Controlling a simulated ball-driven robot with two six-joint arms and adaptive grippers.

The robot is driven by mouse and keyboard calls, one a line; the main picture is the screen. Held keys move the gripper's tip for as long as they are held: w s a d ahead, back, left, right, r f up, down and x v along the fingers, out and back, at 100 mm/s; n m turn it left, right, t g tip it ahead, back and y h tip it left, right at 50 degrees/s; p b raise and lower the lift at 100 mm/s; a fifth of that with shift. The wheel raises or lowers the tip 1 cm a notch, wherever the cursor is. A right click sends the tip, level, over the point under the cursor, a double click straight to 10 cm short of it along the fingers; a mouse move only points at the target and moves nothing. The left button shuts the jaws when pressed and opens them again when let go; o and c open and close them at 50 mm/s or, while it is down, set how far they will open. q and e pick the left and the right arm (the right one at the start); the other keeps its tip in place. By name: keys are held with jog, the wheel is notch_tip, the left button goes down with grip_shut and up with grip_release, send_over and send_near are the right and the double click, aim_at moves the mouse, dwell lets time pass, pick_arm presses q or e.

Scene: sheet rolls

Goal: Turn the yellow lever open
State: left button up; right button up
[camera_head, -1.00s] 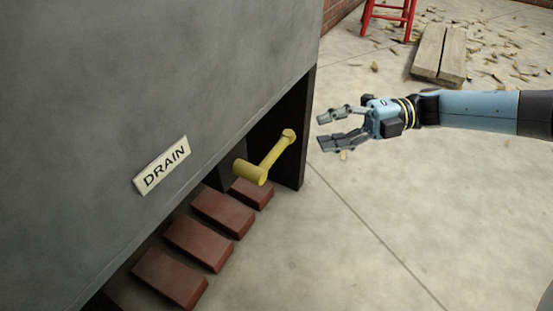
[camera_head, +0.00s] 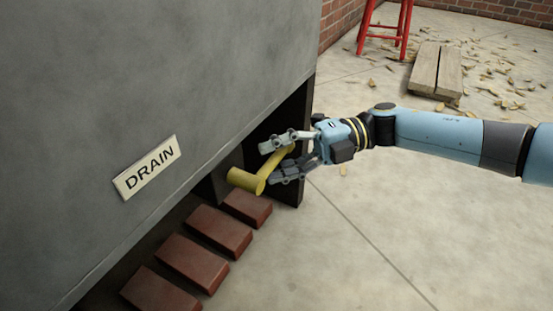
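The yellow lever (camera_head: 268,170) sticks out under the lower edge of the grey tank, beside the DRAIN label (camera_head: 147,167). Its thick hub is at the lower left and its arm slants up to the right. My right gripper (camera_head: 271,161) reaches in from the right with its fingers apart. One finger is above the lever's arm and the other below it, around its far end. The far tip of the lever is partly hidden by the gripper. I cannot tell whether the fingers touch it. My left gripper is not in view.
The large grey tank (camera_head: 150,80) fills the left side. Several red-brown bricks (camera_head: 219,230) lie in a row beneath it. A wooden plank piece (camera_head: 436,70) and a red stool (camera_head: 385,38) stand farther back among scattered chips. The floor at the lower right is clear.

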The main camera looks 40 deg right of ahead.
grip_shut()
dwell(0.6)
